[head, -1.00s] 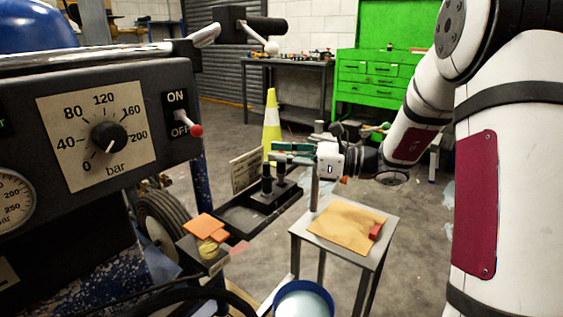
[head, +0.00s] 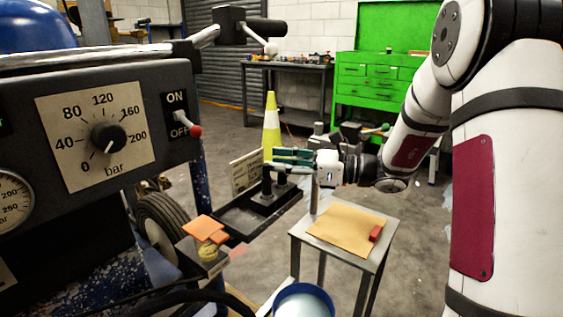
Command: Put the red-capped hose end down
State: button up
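My gripper (head: 282,161) is level and points left, above the far end of the black tray (head: 228,226) on the machine. Its fingers are beside the top of the black posts (head: 267,182) standing on a block in that tray. The view is too small to tell whether the fingers hold anything. I cannot make out a hose end with a red cap at the gripper. A small red piece (head: 376,233) lies on a tan sheet at the right edge of the small metal stand (head: 384,252); I cannot tell if it is a cap.
The machine's control panel (head: 185,155) fills the left. A sign plate (head: 246,172) stands behind the tray. Orange pads (head: 205,228) lie at the tray's near end. A blue-rimmed bucket (head: 303,299) is in front. A yellow cone (head: 271,125) and a green cabinet (head: 377,85) stand behind.

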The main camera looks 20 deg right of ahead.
jog(key=shift+r, duration=0.15)
jog(key=shift+r, duration=0.3)
jog(key=shift+s+d+r+p, duration=0.15)
jog(key=shift+d+r+p, duration=0.1)
jog(key=shift+r+p, duration=0.05)
jog(key=p+v, duration=0.2)
jog(key=v, duration=0.9)
jog(key=s+a+r+n+g+h, duration=0.35)
jog(key=s+a+n+g, duration=0.75)
jog(key=s+a, duration=0.55)
jog(key=s+d+f+n+t+h, duration=0.1)
jog(key=s+d+f+n+h, duration=0.1)
jog(key=s+n+h, duration=0.4)
jog(key=s+d+f+n+t+h, duration=0.1)
jog(key=s+d+f+n+h, duration=0.2)
jog(key=s, duration=1)
jog(key=d+n+h, duration=0.1)
jog(key=n+h, duration=0.2)
jog(key=n, duration=0.1)
jog(key=shift+d+f, duration=0.2)
jog(key=shift+d, duration=0.1)
